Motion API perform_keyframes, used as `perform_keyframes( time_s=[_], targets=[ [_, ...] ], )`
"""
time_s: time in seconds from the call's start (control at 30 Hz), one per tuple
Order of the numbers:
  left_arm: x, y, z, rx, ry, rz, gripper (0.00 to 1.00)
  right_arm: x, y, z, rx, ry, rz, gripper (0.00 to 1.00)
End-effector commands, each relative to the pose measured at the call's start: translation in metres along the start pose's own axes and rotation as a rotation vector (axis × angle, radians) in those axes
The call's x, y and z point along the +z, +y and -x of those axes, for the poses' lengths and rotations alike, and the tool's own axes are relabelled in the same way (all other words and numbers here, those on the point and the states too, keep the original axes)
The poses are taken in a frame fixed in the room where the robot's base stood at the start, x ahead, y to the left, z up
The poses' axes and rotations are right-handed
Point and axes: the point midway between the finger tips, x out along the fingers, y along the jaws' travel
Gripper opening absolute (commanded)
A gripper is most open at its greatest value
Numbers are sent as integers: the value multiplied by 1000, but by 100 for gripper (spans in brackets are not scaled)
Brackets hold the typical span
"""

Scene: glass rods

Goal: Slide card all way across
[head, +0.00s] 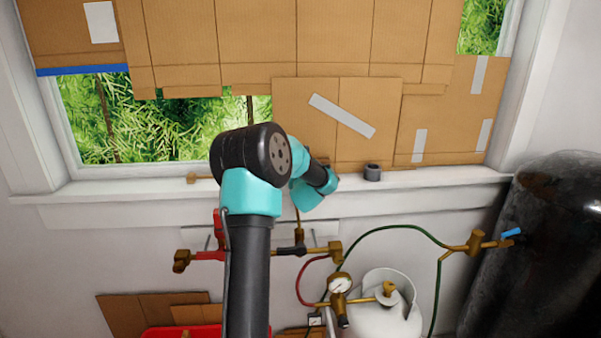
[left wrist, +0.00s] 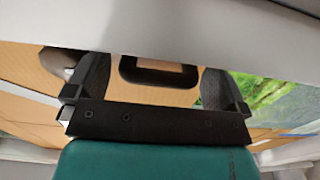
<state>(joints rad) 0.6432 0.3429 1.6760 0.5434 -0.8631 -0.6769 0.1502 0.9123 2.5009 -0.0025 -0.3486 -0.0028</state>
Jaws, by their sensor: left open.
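A brown cardboard card (head: 300,110) with a diagonal pale tape strip stands in the lower window opening, right of centre. Bare glass with green foliage (head: 150,120) shows to its left. My arm rises from the bottom centre and reaches to the sill in front of the card; its gripper is hidden in the head view. In the left wrist view my left gripper (left wrist: 155,80) is open, with a finger on each side. Brown cardboard (left wrist: 155,97) and a dark rounded frame-like part (left wrist: 158,62) show between the fingers. I cannot tell whether they touch. My right gripper is not seen.
A small dark roll (head: 372,173) stands on the white sill (head: 440,180), right of my arm. Below are brass valves, hoses, a white tank (head: 385,320) and a large black cylinder (head: 545,240). Fixed cardboard (head: 290,40) covers the upper window.

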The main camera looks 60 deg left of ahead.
Motion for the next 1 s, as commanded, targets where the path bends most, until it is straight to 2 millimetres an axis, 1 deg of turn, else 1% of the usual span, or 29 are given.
perform_keyframes(
  time_s=[0.27,0.3,0.9,0.93,1.0],
  targets=[
    [0,0,-2,0,0,0,100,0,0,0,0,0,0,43],
    [0,0,-2,0,0,0,98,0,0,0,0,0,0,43],
    [0,0,-1,0,0,0,41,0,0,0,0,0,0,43],
    [0,0,-1,0,0,0,38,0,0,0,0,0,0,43],
    [0,0,-1,0,0,0,38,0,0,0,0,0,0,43]
  ],
)
